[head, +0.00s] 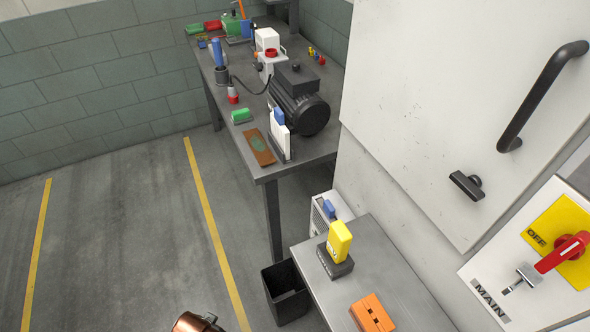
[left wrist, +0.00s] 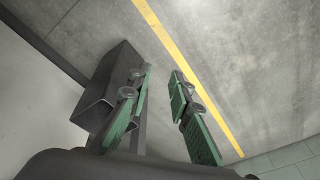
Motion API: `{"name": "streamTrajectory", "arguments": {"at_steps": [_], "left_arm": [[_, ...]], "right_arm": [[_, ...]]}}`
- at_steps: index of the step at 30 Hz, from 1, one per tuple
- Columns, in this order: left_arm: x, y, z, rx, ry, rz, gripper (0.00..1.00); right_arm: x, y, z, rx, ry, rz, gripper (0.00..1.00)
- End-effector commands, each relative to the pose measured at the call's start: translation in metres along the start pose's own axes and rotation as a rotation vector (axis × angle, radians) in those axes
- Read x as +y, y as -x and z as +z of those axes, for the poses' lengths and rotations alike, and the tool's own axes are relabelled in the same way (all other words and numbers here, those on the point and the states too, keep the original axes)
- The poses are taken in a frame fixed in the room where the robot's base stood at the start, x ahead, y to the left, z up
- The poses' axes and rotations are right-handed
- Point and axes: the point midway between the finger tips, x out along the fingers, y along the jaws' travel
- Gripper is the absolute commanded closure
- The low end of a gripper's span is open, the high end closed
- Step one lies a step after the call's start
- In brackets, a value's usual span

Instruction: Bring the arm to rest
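My left gripper (left wrist: 158,88) shows in the left wrist view with its two green-padded fingers apart and nothing between them. The grey floor and a yellow line lie beyond the fingertips. In the head view only a copper-coloured part of my arm (head: 195,322) shows at the bottom edge, over the floor left of the black bin (head: 287,292). A dark open box shape (left wrist: 108,88), likely the same bin, is beside the left finger in the wrist view. My right gripper is in neither view.
A grey side table (head: 385,268) holds a yellow device (head: 339,240) and an orange block (head: 372,313). The far workbench (head: 222,95) carries a pump motor (head: 300,100). A cabinet (head: 440,90) and a red-handled main switch (head: 563,253) stand right. The left floor is clear.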

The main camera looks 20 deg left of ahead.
Motion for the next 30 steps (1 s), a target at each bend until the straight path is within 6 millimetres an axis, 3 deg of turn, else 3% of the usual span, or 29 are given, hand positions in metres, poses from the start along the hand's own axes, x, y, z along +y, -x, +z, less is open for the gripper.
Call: {"name": "streamTrajectory", "arguments": {"at_steps": [8, 14, 21, 25, 30], "left_arm": [[0.010, -0.071, 0.011, -0.024, -0.012, 0.015, 0.81], [0.022, -0.147, 0.043, -0.051, -0.028, 0.031, 0.81], [0.037, -0.232, 0.116, -0.090, -0.054, 0.048, 0.81], [0.043, -0.262, 0.167, -0.112, -0.069, 0.056, 0.81], [0.046, -0.282, 0.232, -0.135, -0.088, 0.064, 0.81]], "right_arm": [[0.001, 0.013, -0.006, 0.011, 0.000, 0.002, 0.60], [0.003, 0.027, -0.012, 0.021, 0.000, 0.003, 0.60], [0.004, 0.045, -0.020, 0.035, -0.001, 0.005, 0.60], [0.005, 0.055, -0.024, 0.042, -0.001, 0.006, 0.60], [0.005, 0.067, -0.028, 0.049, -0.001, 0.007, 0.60]]}}
